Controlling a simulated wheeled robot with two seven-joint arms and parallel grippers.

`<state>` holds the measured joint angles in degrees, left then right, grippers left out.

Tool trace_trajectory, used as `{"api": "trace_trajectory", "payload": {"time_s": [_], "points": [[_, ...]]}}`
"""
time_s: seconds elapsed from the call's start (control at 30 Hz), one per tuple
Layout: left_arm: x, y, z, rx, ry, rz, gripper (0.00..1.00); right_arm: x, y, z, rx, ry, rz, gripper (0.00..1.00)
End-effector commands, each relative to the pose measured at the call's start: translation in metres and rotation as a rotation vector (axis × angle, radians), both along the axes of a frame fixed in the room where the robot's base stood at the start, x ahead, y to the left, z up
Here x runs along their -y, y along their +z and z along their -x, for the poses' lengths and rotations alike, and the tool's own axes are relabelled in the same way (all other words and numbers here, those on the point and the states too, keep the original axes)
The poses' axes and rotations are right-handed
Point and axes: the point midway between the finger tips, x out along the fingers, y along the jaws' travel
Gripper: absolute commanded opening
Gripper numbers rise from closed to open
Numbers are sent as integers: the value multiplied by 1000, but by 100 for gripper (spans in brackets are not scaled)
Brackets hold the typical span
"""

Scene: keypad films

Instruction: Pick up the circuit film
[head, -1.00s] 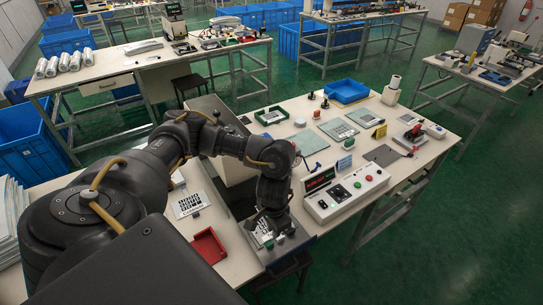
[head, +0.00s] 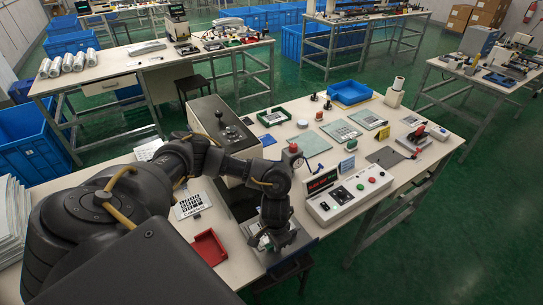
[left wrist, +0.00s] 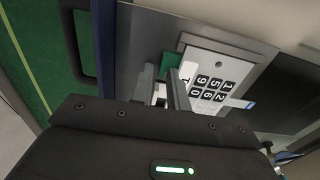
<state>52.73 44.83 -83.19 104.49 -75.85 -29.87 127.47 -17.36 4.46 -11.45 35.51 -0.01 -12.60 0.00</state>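My left gripper (head: 270,236) is low over a fixture (head: 252,229) at the bench's front edge. In the left wrist view the gripper's two fingers (left wrist: 160,85) stand apart with a gap between them. A white keypad film with dark number keys (left wrist: 208,82) lies on the grey plate right beside the fingertips. A small green patch (left wrist: 170,61) shows beyond the fingertips. I cannot tell for sure which sheet is the circuit film. My right gripper is out of view.
A red tray (head: 208,247) lies left of the fixture. A control box with a red display (head: 348,195) stands to its right. A dark-topped machine (head: 222,127) stands behind my arm. Farther back are a green-rimmed tray (head: 273,116), flat sheets and a blue bin (head: 350,92).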

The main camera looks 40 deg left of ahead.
Motion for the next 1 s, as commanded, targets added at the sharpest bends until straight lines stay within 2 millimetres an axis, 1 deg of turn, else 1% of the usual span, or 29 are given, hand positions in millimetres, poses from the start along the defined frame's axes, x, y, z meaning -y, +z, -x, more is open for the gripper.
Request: {"api": "trace_trajectory", "payload": {"time_s": [0.03,0.13,0.17,0.53,0.67,0.87,0.97,1.0], "points": [[0,0,0,0,0,0,15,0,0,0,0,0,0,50],[0,0,0,0,0,0,2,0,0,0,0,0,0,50],[0,0,0,0,0,0,0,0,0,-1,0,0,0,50],[0,0,0,0,1,0,0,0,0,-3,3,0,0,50],[0,3,0,1,1,0,0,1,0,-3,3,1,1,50],[0,19,-1,2,0,1,0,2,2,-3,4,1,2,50],[0,31,-1,3,-1,1,0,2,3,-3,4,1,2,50],[3,36,-3,4,-2,2,0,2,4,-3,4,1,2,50]]}}
